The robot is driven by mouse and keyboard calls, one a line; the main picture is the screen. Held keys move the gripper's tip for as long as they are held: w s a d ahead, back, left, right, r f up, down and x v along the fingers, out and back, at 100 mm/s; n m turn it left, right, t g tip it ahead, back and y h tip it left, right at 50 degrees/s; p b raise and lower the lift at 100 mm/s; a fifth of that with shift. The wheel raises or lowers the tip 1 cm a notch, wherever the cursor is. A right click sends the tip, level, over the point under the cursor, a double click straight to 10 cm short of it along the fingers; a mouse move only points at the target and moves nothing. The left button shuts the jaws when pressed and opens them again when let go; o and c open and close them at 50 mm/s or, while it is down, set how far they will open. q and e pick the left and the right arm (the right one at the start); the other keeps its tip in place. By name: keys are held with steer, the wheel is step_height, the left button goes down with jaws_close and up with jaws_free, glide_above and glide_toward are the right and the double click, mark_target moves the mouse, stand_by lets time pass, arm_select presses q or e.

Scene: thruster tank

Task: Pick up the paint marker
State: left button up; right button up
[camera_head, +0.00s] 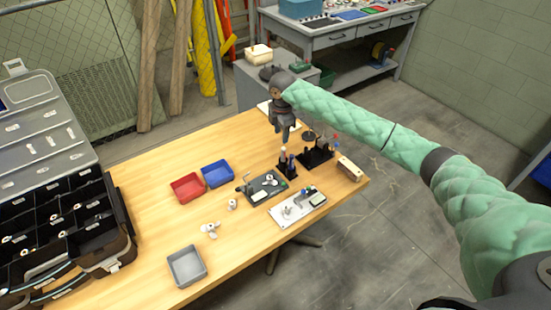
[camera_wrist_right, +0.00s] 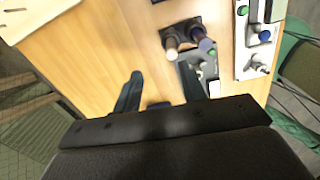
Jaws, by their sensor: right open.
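Several marker-like sticks stand upright in a small black holder (camera_head: 288,171) on the wooden table; which one is the paint marker I cannot tell for sure. One has a pale top (camera_wrist_right: 171,42), and beside it is a dark blue-purple one (camera_wrist_right: 197,34). The holder also shows in the right wrist view (camera_wrist_right: 178,29). My right gripper (camera_head: 285,139) points down just above this holder. In the right wrist view its two dark fingers (camera_wrist_right: 160,88) are apart with nothing between them, and the sticks are beyond the fingertips. My left gripper is in neither view.
A second black holder (camera_head: 318,157) with slim tools stands close to the right, beside a wooden block (camera_head: 349,169). Dark and white boards (camera_head: 297,207) lie in front. Red (camera_head: 187,188), blue (camera_head: 217,174) and grey (camera_head: 187,266) trays stand left.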

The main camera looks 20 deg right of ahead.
mark_target(283, 148)
steer(key=n, duration=0.1)
steer(key=s+n, duration=0.1)
steer(key=shift+a+n+g, duration=0.1)
steer(key=shift+n+g, duration=0.2)
steer(key=shift+d+n, duration=0.25)
steer(key=shift+n, duration=0.15)
steer(key=shift+d+n, duration=0.1)
steer(key=shift+n, duration=0.2)
steer(key=shift+f, duration=0.15)
steer(key=shift+s+a+f+p, duration=0.1)
steer(key=shift+a+f+p, duration=0.25)
steer(key=shift+f, duration=0.25)
steer(key=shift+d+f, duration=0.2)
steer(key=shift+f, duration=0.4)
steer(key=shift+d+f+p, duration=0.1)
steer(key=shift+f+p, duration=0.3)
steer(key=shift+p, duration=0.2)
step_height(283, 148, down, 3)
steer(key=shift+s+f+p, duration=0.1)
steer(key=shift+s+p, duration=0.05)
steer(key=shift+p, duration=0.9)
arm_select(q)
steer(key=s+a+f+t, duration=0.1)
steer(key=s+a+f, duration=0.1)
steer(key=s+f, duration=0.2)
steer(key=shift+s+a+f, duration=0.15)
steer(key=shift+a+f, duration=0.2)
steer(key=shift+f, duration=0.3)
arm_select(e)
steer(key=shift+f, duration=0.55)
